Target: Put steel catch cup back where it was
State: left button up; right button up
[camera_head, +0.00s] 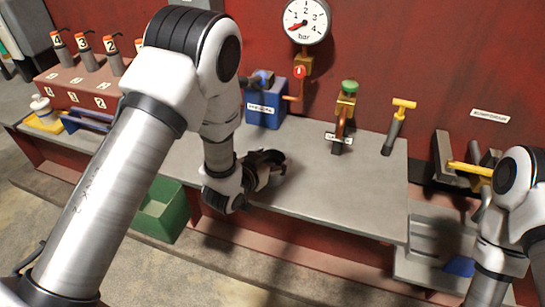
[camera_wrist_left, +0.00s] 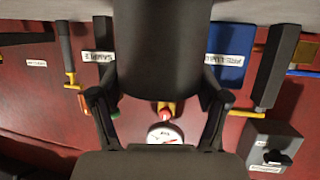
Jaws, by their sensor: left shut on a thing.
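My left gripper (camera_head: 268,166) is low over the grey bench, left of its middle. In the left wrist view my left gripper (camera_wrist_left: 158,100) has its two fingers on either side of a dark grey, rounded body, which I take to be the steel catch cup (camera_wrist_left: 160,45). The fingers are shut on it. In the head view the cup cannot be made out clearly behind the gripper. My right arm comes in at the right edge, and its gripper does not show.
The bench (camera_head: 330,205) is clear in front. Behind stand a blue box (camera_head: 265,110), a green-topped sample valve (camera_head: 346,105) and a yellow-handled lever (camera_head: 397,125). A gauge (camera_head: 306,20) hangs on the red wall. A green bin (camera_head: 160,210) sits below the bench front.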

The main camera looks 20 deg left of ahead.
pick_arm(q)
jog(key=shift+w+f, duration=0.2)
jog(key=shift+w, duration=0.1)
jog(key=o, duration=1.3)
jog(key=shift+s, duration=0.1)
jog(key=shift+o, duration=0.2)
jog(key=shift+s+r, duration=0.15)
